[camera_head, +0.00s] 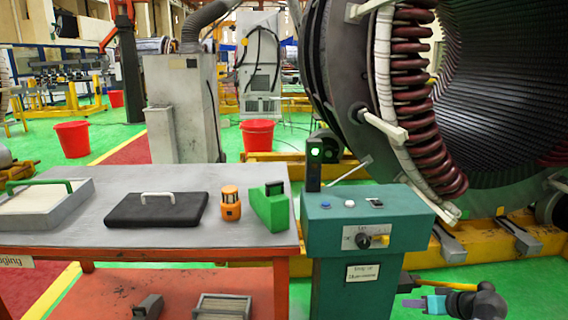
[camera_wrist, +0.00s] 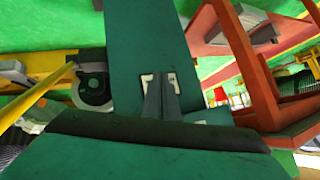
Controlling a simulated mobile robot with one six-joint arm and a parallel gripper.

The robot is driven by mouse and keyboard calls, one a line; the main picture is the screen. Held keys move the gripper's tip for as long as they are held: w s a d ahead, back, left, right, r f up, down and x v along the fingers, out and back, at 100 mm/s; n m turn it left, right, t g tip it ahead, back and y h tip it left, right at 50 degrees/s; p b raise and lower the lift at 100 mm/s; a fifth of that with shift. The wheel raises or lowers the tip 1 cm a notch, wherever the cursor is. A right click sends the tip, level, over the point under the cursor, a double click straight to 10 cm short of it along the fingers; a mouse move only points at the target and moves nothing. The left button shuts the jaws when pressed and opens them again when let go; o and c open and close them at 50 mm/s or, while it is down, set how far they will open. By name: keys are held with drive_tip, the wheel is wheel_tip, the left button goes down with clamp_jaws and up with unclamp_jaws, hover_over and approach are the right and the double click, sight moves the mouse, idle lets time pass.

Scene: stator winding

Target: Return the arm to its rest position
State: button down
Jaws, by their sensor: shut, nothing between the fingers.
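My arm shows at the lower right of the head view, low beside the teal control console (camera_head: 368,218). My gripper (camera_head: 408,303) points left toward the console's pedestal, and any gap between them is hard to judge. In the wrist view my gripper (camera_wrist: 160,80) has its dark fingers together with nothing between them. The teal console body (camera_wrist: 140,35) fills the middle of that view behind the fingers.
The large stator (camera_head: 350,90) with red coils stands at the right on yellow supports (camera_head: 450,243). A workbench (camera_head: 100,215) at the left holds a tray (camera_head: 45,200), a black case (camera_head: 155,210), an orange device (camera_head: 231,205) and a green device (camera_head: 270,207). Green floor lies around.

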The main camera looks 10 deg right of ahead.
drive_tip(key=s+a+f+n+g+y, duration=0.15)
drive_tip(key=s+a+f+g, duration=0.25)
drive_tip(key=a+f, duration=0.95)
drive_tip(key=s+a+f+n+g, duration=0.2)
drive_tip(key=s+a+f+g, duration=0.2)
drive_tip(key=a+f, duration=0.95)
drive_tip(key=s+a+f+g+h, duration=0.1)
drive_tip(key=s+a+f+g, duration=0.1)
drive_tip(key=s+a+f, duration=0.3)
drive_tip(key=s+a+f+g+h, duration=0.1)
drive_tip(key=s+a+f+g, duration=0.1)
drive_tip(key=s+f, duration=0.45)
drive_tip(key=s+d+f+m+g+h, duration=0.2)
drive_tip(key=s+d+f+m+h, duration=0.15)
drive_tip(key=s+d, duration=0.4)
wheel_tip(320, 180, up, 15)
drive_tip(key=s+a+p, duration=0.2)
drive_tip(key=p, duration=1.1)
drive_tip(key=shift+s+a+f+g+p, duration=0.15)
drive_tip(key=shift+s+a+g+p, duration=0.15)
drive_tip(key=shift+s+p, duration=0.1)
